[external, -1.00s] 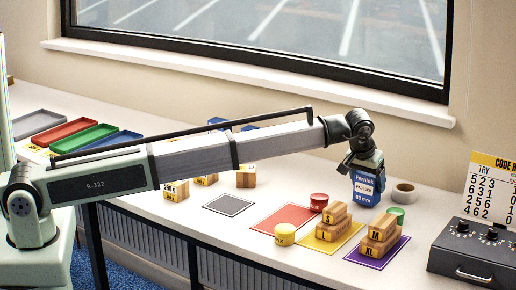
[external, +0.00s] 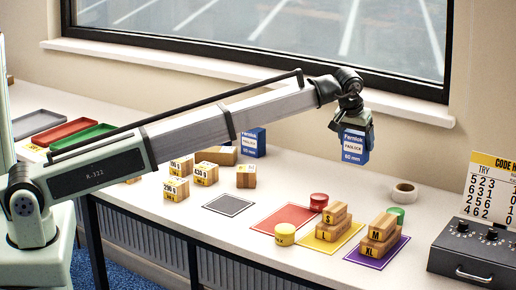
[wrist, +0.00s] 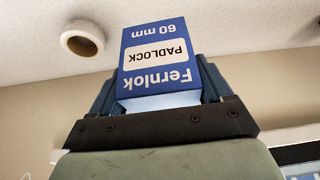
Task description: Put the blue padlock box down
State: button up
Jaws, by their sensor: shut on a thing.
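A second blue padlock box (external: 252,143) stands on the table farther left, near the back.
A tape roll (external: 404,193) lies right of the held box. Red (external: 275,222), yellow (external: 318,248) and purple (external: 358,255) mats lie in front, some bearing wooden blocks. A grey mat (external: 229,205) is empty. A dark code box (external: 475,250) stands at right.

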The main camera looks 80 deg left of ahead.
jog(key=s+a, duration=0.7)
jog(key=a, duration=0.5)
jog(key=s+a, duration=0.7)
jog(key=a, duration=0.5)
jog(key=shift+m, duration=0.3)
jog(key=shift+f, duration=4.95)
jog(key=shift+s+f, duration=0.1)
jog(key=o, duration=1.2)
jog(key=shift+c, duration=0.2)
